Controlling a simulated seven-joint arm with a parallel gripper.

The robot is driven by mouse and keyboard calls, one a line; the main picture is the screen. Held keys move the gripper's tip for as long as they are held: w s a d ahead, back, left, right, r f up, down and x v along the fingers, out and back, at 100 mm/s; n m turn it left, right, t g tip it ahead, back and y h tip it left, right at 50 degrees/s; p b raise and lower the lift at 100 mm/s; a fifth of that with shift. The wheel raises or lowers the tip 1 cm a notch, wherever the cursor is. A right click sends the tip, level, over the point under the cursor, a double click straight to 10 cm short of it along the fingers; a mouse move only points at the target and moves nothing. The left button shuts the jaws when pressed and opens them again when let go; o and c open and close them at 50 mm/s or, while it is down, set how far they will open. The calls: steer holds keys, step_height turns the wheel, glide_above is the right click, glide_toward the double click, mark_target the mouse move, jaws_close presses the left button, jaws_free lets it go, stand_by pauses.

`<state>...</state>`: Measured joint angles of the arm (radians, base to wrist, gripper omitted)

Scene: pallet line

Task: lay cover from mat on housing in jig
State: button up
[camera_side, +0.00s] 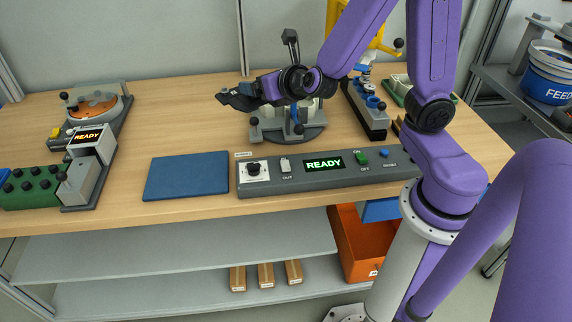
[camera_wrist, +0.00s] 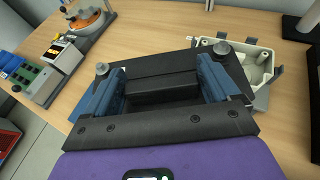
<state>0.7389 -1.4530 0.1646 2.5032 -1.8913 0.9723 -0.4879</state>
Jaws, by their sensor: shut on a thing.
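In the side view my gripper (camera_side: 262,90) is above the table, just left of and higher than the jig (camera_side: 262,134). It is shut on the dark cover (camera_side: 236,99). In the wrist view the blue fingers of my gripper (camera_wrist: 162,88) stand either side of a raised dark block on the cover (camera_wrist: 180,63), with a round grey knob near each end. The open beige housing (camera_wrist: 262,62) shows beyond the cover, partly hidden by it. In the side view the housing (camera_side: 304,112) sits in the jig behind my wrist. The blue mat (camera_side: 187,176) is bare.
A control panel (camera_side: 325,176) reading READY lies along the front edge. At left stand a second station (camera_side: 92,146) with an orange disc and a green block (camera_side: 30,187). A dark rack with blue parts (camera_side: 366,110) stands right of the jig. Table between mat and jig is clear.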

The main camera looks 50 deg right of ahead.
steer(key=s+a+f+n+y, duration=0.1)
steer(key=a+f+n+y, duration=0.15)
steer(key=a, duration=0.45)
steer(key=s+a+f+n+y, duration=0.1)
steer(key=a+f+y, duration=0.15)
steer(key=a, duration=0.55)
steer(key=h, duration=0.1)
glide_above(186, 181)
steer(key=s, duration=0.1)
steer(key=shift+t, duration=0.4)
steer(key=f, duration=0.9)
steer(key=shift+s+d+f, duration=0.15)
steer(key=shift+d+f, duration=0.05)
steer(key=shift+d, duration=0.1)
steer(key=shift+w+a+f, duration=0.2)
steer(key=shift+w+f, duration=0.35)
steer(key=shift+f, duration=0.1)
steer(key=shift+w+f, duration=0.1)
steer(key=shift+f, duration=1.5)
steer(key=shift+f, duration=0.1)
